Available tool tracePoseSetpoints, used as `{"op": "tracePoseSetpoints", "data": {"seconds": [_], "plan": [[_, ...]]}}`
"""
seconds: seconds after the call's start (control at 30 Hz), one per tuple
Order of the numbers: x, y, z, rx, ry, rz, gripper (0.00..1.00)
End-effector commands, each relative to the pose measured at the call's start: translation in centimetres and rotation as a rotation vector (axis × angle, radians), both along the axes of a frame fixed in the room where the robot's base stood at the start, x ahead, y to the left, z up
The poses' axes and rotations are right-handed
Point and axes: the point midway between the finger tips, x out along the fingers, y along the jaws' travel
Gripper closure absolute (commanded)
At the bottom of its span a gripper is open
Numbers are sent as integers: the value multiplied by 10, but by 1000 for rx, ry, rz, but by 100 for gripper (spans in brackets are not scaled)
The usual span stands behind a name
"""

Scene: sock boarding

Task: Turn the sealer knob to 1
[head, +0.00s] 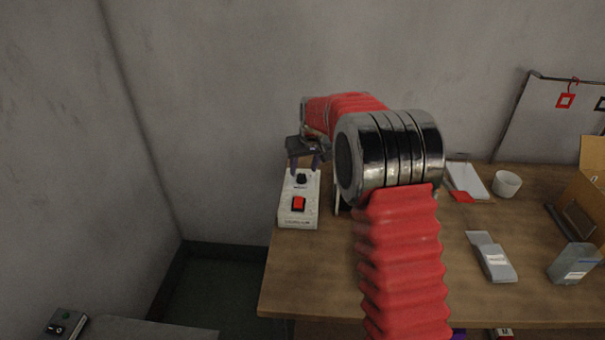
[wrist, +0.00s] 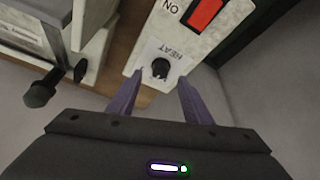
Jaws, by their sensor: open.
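The sealer's control box (head: 285,215) is a pale box at the left end of the wooden table. Its black knob (head: 302,179) sits near the back, above a red switch (head: 298,204). In the wrist view the knob (wrist: 160,68) has the label HEAT beside it, upside down, and the red switch (wrist: 206,13) lies beyond. My gripper (head: 305,168) is open and empty over the knob end of the box. In the wrist view its purple fingers (wrist: 161,77) point at the knob, one to each side. I cannot tell whether they touch it. The knob's setting is not readable.
In the wrist view a black-handled lever (wrist: 40,92) and grey machine body (wrist: 95,30) stand left of the box. A wall is close behind.

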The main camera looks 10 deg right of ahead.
Motion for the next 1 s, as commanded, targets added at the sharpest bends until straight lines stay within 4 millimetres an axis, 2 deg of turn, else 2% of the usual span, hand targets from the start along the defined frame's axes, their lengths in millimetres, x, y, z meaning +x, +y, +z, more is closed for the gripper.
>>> {"op": "tracePoseSetpoints", "data": {"seconds": [0.1,0.3,0.67,1.0], "plan": [[6,1,-18,1,3,0,54],[14,2,-34,0,0,0,54],[15,2,-37,0,0,0,55],[15,2,-37,0,0,0,79]]}}
